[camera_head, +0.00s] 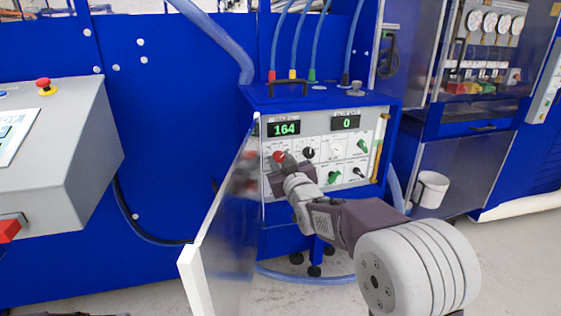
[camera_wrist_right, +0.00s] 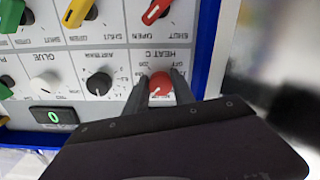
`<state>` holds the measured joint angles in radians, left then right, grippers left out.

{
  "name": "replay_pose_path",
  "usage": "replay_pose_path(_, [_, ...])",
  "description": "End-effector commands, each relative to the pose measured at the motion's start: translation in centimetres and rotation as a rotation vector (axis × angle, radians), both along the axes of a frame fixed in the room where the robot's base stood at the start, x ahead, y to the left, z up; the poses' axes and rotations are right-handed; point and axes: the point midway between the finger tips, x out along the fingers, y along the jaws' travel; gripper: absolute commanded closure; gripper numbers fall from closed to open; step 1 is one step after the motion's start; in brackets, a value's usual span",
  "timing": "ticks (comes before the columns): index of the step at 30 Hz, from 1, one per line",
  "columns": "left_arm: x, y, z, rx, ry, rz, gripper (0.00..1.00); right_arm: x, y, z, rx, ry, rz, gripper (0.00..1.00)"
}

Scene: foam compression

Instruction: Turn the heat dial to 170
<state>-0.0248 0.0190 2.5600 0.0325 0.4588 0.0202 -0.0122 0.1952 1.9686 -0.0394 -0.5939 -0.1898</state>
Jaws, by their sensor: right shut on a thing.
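The red heat dial (camera_head: 278,155) is at the upper left of the control panel (camera_head: 321,150). In the right wrist view the red dial (camera_wrist_right: 160,84) sits between the two fingers of my right gripper (camera_wrist_right: 160,88), which is shut on it. The label near it reads HEAT C, upside down. In the head view the left green display (camera_head: 284,129) reads 164 and the right display (camera_head: 346,123) reads 0. My right gripper (camera_head: 282,164) reaches the panel from the lower right and hides part of it.
An open cabinet door (camera_head: 225,215) stands to the left of the panel. A grey console (camera_head: 60,140) with a red button is at the far left.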

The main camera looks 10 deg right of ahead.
Motion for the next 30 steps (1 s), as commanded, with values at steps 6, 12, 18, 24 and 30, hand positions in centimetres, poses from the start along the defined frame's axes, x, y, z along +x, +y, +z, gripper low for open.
replay_pose_path(6, [0.0, 0.0, 0.0, 0.000, 0.000, 0.000, 1.00, 0.0, 0.0, -0.1, -0.001, 0.003, 0.000, 0.48])
replay_pose_path(12, [0.0, 0.0, 0.0, 0.000, 0.000, 0.000, 1.00, 0.0, 0.0, -0.1, -0.001, 0.001, 0.000, 0.48])
replay_pose_path(18, [0.0, 0.0, 0.0, 0.000, 0.000, 0.000, 1.00, -0.9, 0.0, 0.1, -0.001, 0.000, 0.000, 0.48])
replay_pose_path(24, [0.0, 0.0, 0.2, 0.000, 0.000, 0.000, 1.00, -4.7, -0.2, 0.1, -0.001, 0.000, 0.000, 0.48])
replay_pose_path(30, [0.0, 0.0, 0.4, 0.000, 0.000, 0.000, 1.00, -8.1, -0.3, 0.1, -0.001, 0.000, 0.000, 0.48])
